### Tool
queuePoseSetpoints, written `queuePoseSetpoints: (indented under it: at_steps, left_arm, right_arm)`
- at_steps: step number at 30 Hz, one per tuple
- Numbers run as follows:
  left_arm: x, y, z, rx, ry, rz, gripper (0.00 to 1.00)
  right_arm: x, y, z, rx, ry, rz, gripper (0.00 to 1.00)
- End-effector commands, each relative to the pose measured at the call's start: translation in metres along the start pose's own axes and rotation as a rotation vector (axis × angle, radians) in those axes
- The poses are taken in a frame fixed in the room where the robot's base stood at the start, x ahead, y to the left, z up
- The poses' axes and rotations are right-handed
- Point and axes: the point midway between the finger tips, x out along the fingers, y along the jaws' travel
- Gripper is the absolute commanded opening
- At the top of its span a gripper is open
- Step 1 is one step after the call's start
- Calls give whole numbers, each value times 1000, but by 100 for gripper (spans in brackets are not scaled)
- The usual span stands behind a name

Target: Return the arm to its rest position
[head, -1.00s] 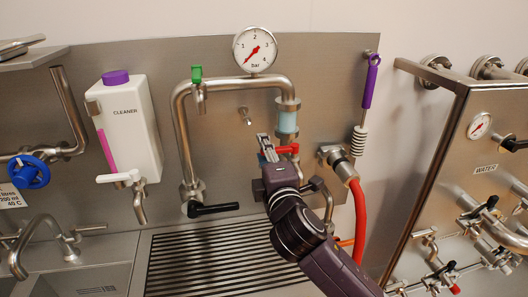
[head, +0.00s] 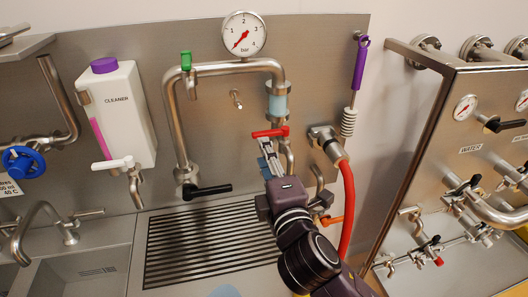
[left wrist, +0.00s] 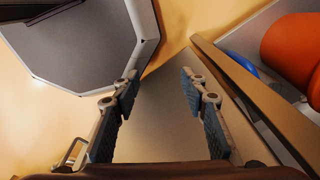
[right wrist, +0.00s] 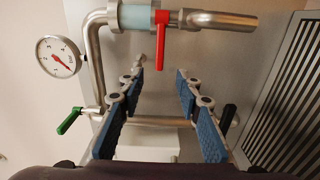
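My right gripper (head: 266,152) is in front of the steel back panel, just below the red valve handle (head: 270,132). The right wrist view shows its two blue-padded fingers (right wrist: 160,78) apart with nothing between them. The red handle (right wrist: 161,38) is ahead of the fingers there and apart from them. My left gripper is not visible in the head view. In the left wrist view its fingers (left wrist: 160,80) are apart and empty, pointing down over a tan floor and a grey surface.
A pressure gauge (head: 243,35) tops the steel pipe. A red hose (head: 347,210) hangs right of my right arm. A purple-handled brush (head: 360,65) hangs on the panel. A cleaner bottle (head: 120,115) is at left. A slatted drain (head: 215,240) lies below. A steel cabinet (head: 470,80) is at right.

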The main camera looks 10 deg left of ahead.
Motion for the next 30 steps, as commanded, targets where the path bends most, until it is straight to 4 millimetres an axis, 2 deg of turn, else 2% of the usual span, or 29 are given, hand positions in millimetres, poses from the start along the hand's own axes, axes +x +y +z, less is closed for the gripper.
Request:
queuePoseSetpoints:
  at_steps: [8,11,14,17,23,27,30]
  left_arm:
    - [0,0,0,0,0,0,40]
    - [0,0,0,0,0,0,40]
    - [0,0,0,0,0,0,40]
    - [0,0,0,0,0,0,40]
    - [0,0,0,0,0,0,40]
    - [0,0,0,0,0,0,40]
    - [0,0,0,0,0,0,40]
  right_arm:
    - [-2,-5,4,27,-9,-15,32]
    - [-9,-25,18,123,-45,-72,32]
    - [-26,-61,42,288,-115,-167,32]
    - [-52,-107,69,483,-213,-281,32]
    - [-128,-195,110,843,-445,-485,32]
    - [-195,-249,129,1061,-635,-609,32]
    - [-244,-278,137,1187,-771,-680,32]
